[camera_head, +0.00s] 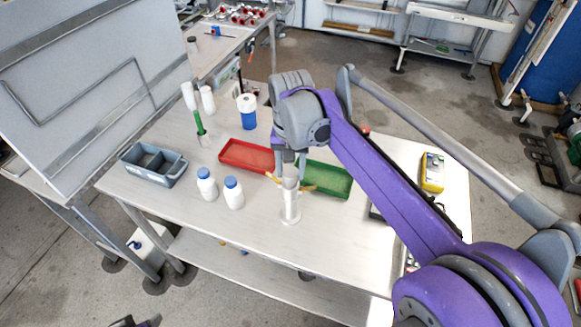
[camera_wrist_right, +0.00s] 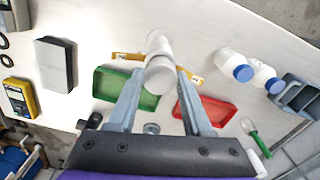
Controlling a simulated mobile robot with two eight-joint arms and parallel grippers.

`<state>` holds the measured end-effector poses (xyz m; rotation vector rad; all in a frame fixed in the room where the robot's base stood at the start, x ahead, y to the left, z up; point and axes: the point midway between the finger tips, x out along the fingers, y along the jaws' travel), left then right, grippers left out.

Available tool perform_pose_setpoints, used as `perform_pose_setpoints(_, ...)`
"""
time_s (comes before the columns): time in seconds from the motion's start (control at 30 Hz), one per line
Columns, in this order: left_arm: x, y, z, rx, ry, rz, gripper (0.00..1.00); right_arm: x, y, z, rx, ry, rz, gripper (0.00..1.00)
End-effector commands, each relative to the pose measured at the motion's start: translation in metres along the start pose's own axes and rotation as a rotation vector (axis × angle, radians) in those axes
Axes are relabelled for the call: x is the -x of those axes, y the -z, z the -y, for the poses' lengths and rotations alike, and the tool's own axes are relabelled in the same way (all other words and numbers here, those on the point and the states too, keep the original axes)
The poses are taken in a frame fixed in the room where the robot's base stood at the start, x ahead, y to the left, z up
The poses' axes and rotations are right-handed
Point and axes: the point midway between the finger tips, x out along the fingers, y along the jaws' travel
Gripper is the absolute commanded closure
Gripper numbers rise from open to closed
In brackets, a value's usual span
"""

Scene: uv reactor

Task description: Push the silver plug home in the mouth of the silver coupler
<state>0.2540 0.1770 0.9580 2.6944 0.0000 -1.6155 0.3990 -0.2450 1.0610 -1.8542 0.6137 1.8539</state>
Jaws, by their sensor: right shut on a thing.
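The silver coupler (camera_head: 290,208) stands upright on a round foot near the front of the white table. The silver plug (camera_head: 290,183) is directly above its mouth, upright and in line with it. My right gripper (camera_head: 289,166) points down and is shut on the plug. In the right wrist view, the plug (camera_wrist_right: 160,76) sits between the fingertips of my right gripper (camera_wrist_right: 161,80), with the coupler (camera_wrist_right: 158,43) beyond it. The two appear to meet, but the plug covers the mouth, and I cannot tell how deep it sits. My left gripper is not in view.
A red tray (camera_head: 247,156) and a green tray (camera_head: 328,180) lie behind the coupler, with a yellow strip (camera_head: 310,187) close by. Two white bottles with blue caps (camera_head: 233,193) stand to the left, near a grey divided bin (camera_head: 153,165). The table front is clear.

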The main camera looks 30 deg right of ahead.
Motion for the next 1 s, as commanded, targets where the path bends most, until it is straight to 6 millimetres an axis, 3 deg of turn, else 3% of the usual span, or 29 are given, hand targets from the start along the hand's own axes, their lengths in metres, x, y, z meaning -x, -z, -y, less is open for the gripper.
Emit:
perform_pose_setpoints(0.67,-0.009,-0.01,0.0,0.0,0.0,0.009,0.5,-0.018,0.0,0.0,0.0,0.0,0.001,1.0)
perform_pose_setpoints(0.7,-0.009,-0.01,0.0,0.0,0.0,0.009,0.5,-0.018,0.0,0.0,0.0,0.0,0.0,0.46)
perform_pose_setpoints(0.87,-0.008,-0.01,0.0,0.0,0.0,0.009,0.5,-0.017,0.0,0.0,0.0,0.0,0.0,0.18)
perform_pose_setpoints(1.0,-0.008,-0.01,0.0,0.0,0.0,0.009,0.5,-0.017,0.0,0.0,0.0,0.0,0.0,0.15)
